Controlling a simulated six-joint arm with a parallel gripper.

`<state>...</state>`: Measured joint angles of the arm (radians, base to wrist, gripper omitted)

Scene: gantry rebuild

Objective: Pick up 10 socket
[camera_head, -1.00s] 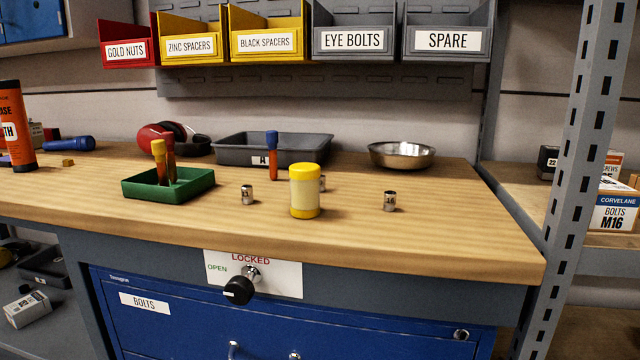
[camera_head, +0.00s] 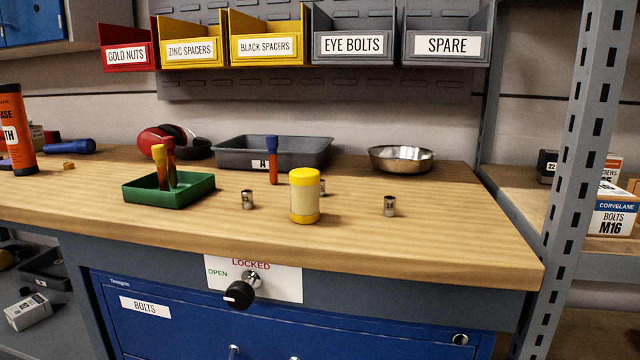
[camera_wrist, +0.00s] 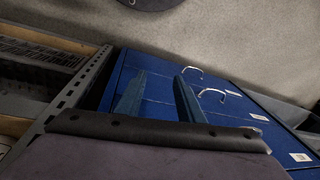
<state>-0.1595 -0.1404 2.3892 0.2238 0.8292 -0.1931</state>
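Three small metal sockets stand on the wooden bench in the head view. One socket (camera_head: 247,199) is right of the green tray, one (camera_head: 390,206) is at the right, and one (camera_head: 322,187) is partly hidden behind the yellow-capped jar (camera_head: 304,196). Their markings are too small to read surely, so I cannot tell which is the 10. My gripper (camera_wrist: 160,78) shows only in the wrist view. Its two blue fingers are apart with nothing between them, before blue drawers. No socket shows in the wrist view.
A green tray (camera_head: 204,188) holds upright tools. An orange-and-blue tool (camera_head: 273,165) stands by the grey tray (camera_head: 323,147). A metal bowl (camera_head: 401,159) sits at the back right. Labelled bins hang above. The bench's front right is clear. A perforated post (camera_head: 580,150) rises at right.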

